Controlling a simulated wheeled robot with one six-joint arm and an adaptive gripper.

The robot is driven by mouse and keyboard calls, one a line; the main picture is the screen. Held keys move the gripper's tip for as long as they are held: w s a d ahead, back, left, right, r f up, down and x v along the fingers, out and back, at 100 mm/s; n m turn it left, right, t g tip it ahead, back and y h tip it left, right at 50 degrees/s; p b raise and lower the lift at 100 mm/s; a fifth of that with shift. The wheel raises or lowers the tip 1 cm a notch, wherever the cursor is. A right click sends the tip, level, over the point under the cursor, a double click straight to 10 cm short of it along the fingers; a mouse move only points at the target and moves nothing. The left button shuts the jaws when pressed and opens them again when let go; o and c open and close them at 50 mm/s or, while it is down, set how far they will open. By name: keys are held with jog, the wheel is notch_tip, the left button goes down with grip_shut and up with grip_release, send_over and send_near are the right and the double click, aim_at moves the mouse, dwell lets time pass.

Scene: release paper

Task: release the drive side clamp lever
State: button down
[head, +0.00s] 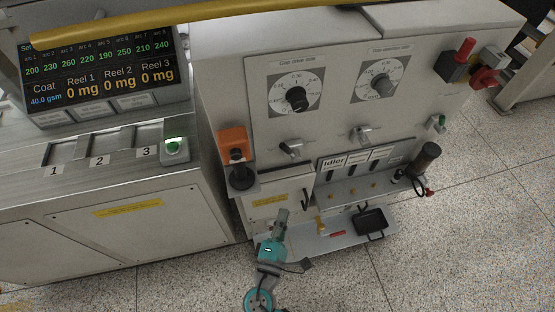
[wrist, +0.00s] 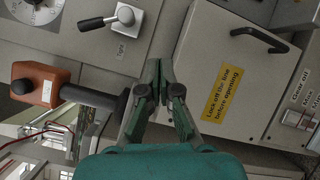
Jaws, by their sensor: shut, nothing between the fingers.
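Two clamp levers sit on the sloped machine face in the head view, the left one (head: 290,148) under the left dial and the right one (head: 362,134) under the right dial. In the wrist view a clamp lever (wrist: 112,18) with a black handle and pale square plate is at upper left, above a tag reading "Tight". My gripper (wrist: 159,68) is shut and empty, below and right of that lever, apart from it. My gripper (head: 283,213) is below the left lever in the head view.
An orange box with a black knob (head: 233,142) is left of the left lever; its handle (wrist: 90,96) lies left of my fingers. A door with a yellow label (wrist: 222,93) and black handle is at right. A shelf (head: 340,236) holds tools and a black tray.

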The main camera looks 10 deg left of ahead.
jog(key=a+r+t, duration=0.2)
jog(key=a+r, duration=0.4)
jog(key=a, duration=0.1)
jog(key=shift+s+a+r+n+h, duration=0.15)
jog(key=shift+a+n+h, duration=0.15)
send_near(289, 151)
jog(key=w+a+f, duration=0.1)
jog(key=w+a, duration=0.4)
jog(key=shift+w+d+r, duration=0.4)
jog(key=shift+w+d, duration=0.1)
jog(key=shift+d, duration=0.25)
jog(key=shift+w+d+r, duration=0.4)
jog(key=shift+w+d, duration=0.1)
jog(key=shift+d, duration=0.25)
